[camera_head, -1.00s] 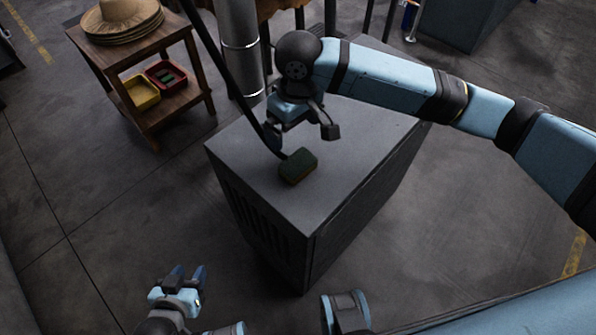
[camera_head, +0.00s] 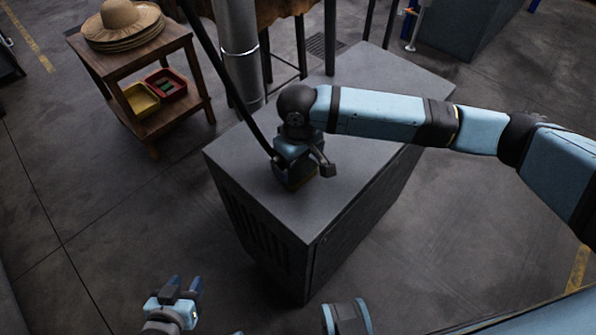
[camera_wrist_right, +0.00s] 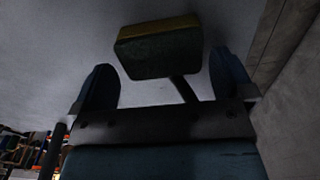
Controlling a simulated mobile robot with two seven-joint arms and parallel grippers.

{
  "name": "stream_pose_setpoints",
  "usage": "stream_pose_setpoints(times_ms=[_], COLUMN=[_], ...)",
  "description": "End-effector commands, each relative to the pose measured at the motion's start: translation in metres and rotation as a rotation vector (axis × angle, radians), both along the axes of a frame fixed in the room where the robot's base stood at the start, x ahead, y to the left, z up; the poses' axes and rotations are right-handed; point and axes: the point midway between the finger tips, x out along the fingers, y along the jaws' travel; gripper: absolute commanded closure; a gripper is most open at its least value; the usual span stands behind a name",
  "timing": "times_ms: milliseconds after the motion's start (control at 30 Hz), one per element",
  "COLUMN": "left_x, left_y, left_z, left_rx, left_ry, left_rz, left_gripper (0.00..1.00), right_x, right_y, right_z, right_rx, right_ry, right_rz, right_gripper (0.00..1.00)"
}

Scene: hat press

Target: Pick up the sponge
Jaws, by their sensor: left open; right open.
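The sponge (camera_wrist_right: 160,50) is a block with a dark green face and a yellowish side. In the right wrist view it lies on the grey surface between and slightly beyond the open fingertips of my right gripper (camera_wrist_right: 163,78), with a gap on each side. In the head view the sponge (camera_head: 297,182) is mostly hidden under my right gripper (camera_head: 303,172), which is low over the grey cabinet top. My left gripper (camera_head: 182,289) is open and empty at the lower left, above the floor.
The grey cabinet (camera_head: 262,215) has a clear top around the sponge. A dark pole (camera_head: 225,75) slants down beside my right gripper. A wooden stand (camera_head: 88,62) at the upper left holds straw hats (camera_head: 122,28), a yellow bin (camera_head: 141,99) and a red bin (camera_head: 166,86).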

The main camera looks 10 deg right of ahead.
Motion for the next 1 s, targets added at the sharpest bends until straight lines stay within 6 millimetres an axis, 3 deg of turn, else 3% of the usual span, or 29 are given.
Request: stream_pose_setpoints(times_ms=[167,400,567,1000], left_x=[0.001,0.001,0.001,0.0], left_y=[-0.002,-0.002,-0.002,-0.002], left_z=[-0.001,0.001,-0.001,-0.002], left_rx=[-0.004,-0.004,-0.003,-0.001], left_ry=[-0.008,-0.01,-0.007,-0.005], left_rz=[0.0,0.0,0.0,-0.001], left_gripper=[0.57,0.57,0.57,0.57], right_x=[0.0,0.0,0.0,0.0], right_y=[0.0,0.001,0.001,0.001], right_z=[-0.028,-0.031,-0.031,-0.027], right_rx=[0.0,0.001,0.001,0.001], right_ry=[0.0,-0.001,-0.001,-0.002], right_rz=[0.0,0.001,0.001,0.001], right_gripper=[0.0,0.0,0.32,0.33])
